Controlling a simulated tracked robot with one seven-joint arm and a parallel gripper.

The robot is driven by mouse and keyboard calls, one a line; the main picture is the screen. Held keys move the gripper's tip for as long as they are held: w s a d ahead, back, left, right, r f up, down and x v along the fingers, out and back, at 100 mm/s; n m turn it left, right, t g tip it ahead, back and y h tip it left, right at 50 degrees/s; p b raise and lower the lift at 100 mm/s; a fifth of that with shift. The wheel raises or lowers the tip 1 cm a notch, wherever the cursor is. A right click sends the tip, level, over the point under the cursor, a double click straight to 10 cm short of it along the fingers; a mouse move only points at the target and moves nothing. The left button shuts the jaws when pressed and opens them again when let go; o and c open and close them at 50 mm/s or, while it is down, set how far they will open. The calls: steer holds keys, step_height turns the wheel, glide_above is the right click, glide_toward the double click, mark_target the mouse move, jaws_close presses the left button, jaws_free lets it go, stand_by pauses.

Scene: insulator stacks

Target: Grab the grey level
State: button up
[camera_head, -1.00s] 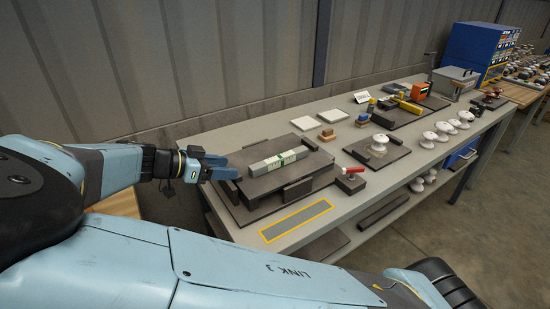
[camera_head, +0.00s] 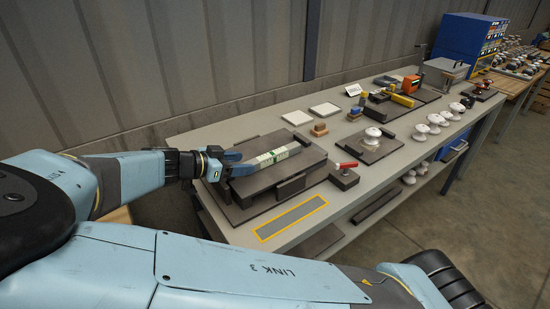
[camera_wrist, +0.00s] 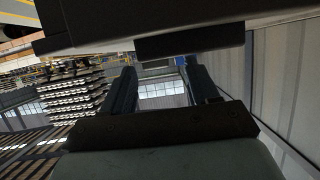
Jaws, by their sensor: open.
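The grey level (camera_head: 276,156), a bar with pale and green markings, lies on top of a dark block fixture (camera_head: 292,176) at the near left of the bench. My gripper (camera_head: 233,162) is open at the left end of the level, low and close to the fixture. Whether its fingers are around or touching the level's end is too small to tell. In the wrist view, the two fingers of my gripper (camera_wrist: 163,75) are apart. A dark bar (camera_wrist: 190,40) crosses near their tips; I cannot tell which part it is.
A red-handled device (camera_head: 344,176) stands right of the fixture. White tiles (camera_head: 297,117) lie behind it. White insulators (camera_head: 373,136) and a yellow tool (camera_head: 401,99) are farther along. A yellow-bordered strip (camera_head: 290,218) in front is clear. A corrugated wall stands behind the bench.

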mark_target(252, 162)
steer(key=shift+x, duration=2.25)
steer(key=shift+d+r, duration=0.1)
steer(key=shift+r, duration=0.1)
steer(key=shift+c, duration=0.3)
jaws_close()
